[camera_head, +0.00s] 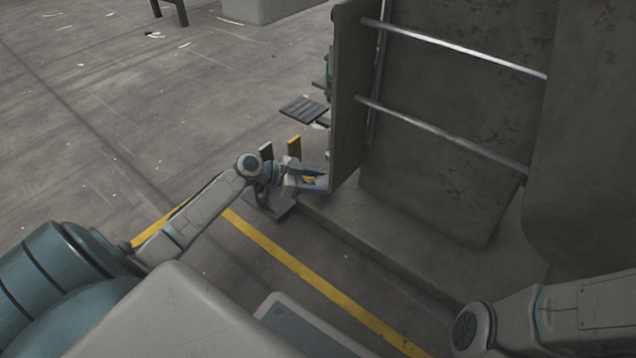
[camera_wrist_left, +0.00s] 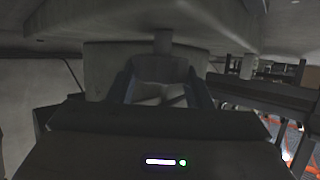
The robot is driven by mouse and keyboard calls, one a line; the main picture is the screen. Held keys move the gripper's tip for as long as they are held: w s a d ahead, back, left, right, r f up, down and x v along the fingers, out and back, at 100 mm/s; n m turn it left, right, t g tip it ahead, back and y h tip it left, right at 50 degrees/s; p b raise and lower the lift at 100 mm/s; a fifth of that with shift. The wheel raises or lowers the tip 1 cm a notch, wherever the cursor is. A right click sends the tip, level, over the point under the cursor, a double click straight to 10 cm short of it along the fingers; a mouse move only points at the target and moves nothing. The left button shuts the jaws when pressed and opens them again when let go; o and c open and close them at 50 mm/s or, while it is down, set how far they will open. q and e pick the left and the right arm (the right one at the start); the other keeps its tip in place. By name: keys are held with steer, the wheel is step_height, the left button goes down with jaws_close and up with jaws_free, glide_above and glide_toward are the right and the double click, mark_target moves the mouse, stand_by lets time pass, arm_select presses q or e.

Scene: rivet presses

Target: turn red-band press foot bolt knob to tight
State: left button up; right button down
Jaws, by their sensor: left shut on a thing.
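The grey press (camera_head: 440,130) fills the right of the head view, with its base block on the floor. My left gripper (camera_head: 314,179) is at the near left edge of the press, low down by the base. In the left wrist view, the foot bolt knob (camera_wrist_left: 164,68) is a dark round piece under a short shaft from the grey underside. My left gripper's fingers (camera_wrist_left: 162,88) stand on either side of the knob and are shut on it. The head view does not show the knob, hidden by the gripper and press. No red band is visible. My right gripper is out of view.
Two metal rails (camera_head: 450,45) run across the press. A dark slatted plate (camera_head: 304,110) stands out beyond its left edge. A yellow floor line (camera_head: 300,265) runs in front of the base. The floor at left (camera_head: 110,110) is mostly clear.

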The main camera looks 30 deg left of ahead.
arm_select(q)
steer(key=shift+m+g, duration=0.3)
steer(key=o, duration=1)
steer(key=p+v, duration=0.6)
steer(key=v, duration=0.4)
steer(key=shift+s+a, duration=0.2)
steer(key=shift+a, duration=0.2)
